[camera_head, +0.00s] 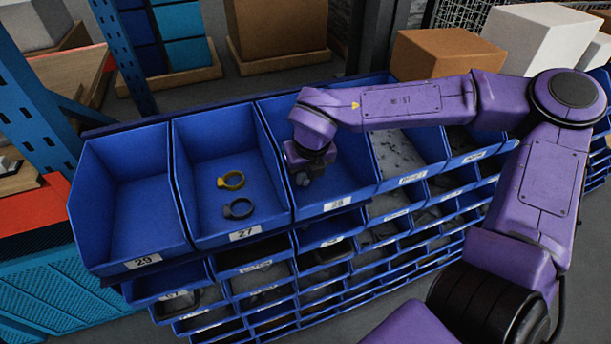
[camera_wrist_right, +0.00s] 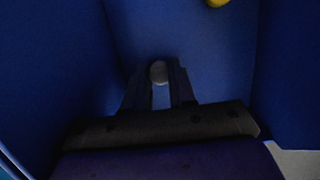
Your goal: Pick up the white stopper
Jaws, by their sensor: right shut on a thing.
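My right gripper (camera_head: 310,170) reaches down into the blue bin (camera_head: 343,196) labelled 28, third from the left in the top row. I cannot tell whether the stopper touches the bin. My left gripper is not in view.
The bin labelled 27 holds a yellow ring clamp (camera_head: 231,181) and a dark ring clamp (camera_head: 238,208). The leftmost bin (camera_head: 130,190) is empty. Bin walls stand close around my gripper. A yellow thing (camera_wrist_right: 217,2) shows at the wrist view's top edge.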

